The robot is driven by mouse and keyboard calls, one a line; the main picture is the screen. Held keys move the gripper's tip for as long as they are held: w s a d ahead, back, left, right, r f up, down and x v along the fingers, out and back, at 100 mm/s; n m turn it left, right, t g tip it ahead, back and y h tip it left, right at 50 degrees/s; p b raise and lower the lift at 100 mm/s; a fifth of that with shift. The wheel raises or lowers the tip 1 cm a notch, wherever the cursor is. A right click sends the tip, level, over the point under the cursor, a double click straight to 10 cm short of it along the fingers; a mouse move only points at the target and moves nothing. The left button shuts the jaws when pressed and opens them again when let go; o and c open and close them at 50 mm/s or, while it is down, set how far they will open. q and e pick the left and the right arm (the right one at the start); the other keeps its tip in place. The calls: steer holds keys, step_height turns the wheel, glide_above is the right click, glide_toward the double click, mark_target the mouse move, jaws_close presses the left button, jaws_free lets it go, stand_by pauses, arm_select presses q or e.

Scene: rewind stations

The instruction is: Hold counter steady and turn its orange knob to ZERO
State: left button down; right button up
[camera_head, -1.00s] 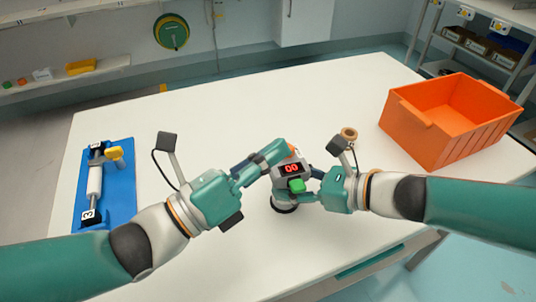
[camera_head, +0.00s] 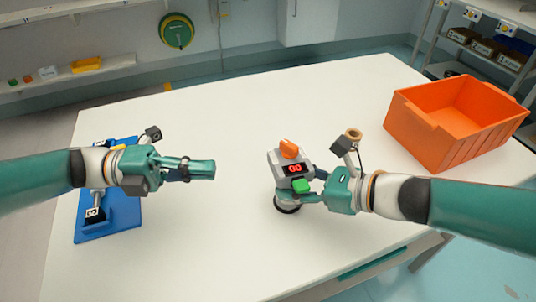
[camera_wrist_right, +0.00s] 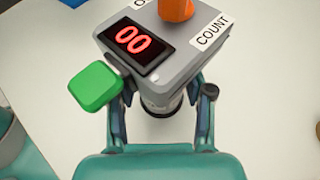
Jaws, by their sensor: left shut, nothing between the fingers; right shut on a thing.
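The counter (camera_head: 285,170) stands upright on its round dark base on the white table. Its display shows a red 00, also clear in the right wrist view (camera_wrist_right: 141,42). The orange knob (camera_head: 289,149) is on top, and in the right wrist view the knob (camera_wrist_right: 177,8) is cut off by the top edge. A green button (camera_head: 301,186) is on the near side. My right gripper (camera_head: 312,190) is shut on the counter, with fingers on both sides of its neck. My left gripper (camera_head: 212,170) is shut and empty, left of the counter and apart from it.
A blue board (camera_head: 108,232) with a roller lies at the table's left, partly behind my left arm. An orange bin (camera_head: 437,137) stands at the right back. A tan spool (camera_head: 354,134) is behind my right wrist.

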arm_select(q)
glide_toward(294, 155)
steer(key=s+d, duration=0.3)
steer(key=s, duration=0.1)
steer(key=w+d, duration=0.3)
steer(key=shift+w+d, duration=0.15)
steer(key=shift+w+d+n+t, duration=0.1)
steer(key=shift+d+n+t, duration=0.2)
steer(key=shift+d, duration=0.1)
steer(key=shift+d+n+t, duration=0.15)
steer(key=shift+n+t, duration=0.35)
steer(key=shift+t, duration=0.3)
arm_select(e)
steer(key=shift+s, duration=0.15)
steer(key=shift+a, duration=0.1)
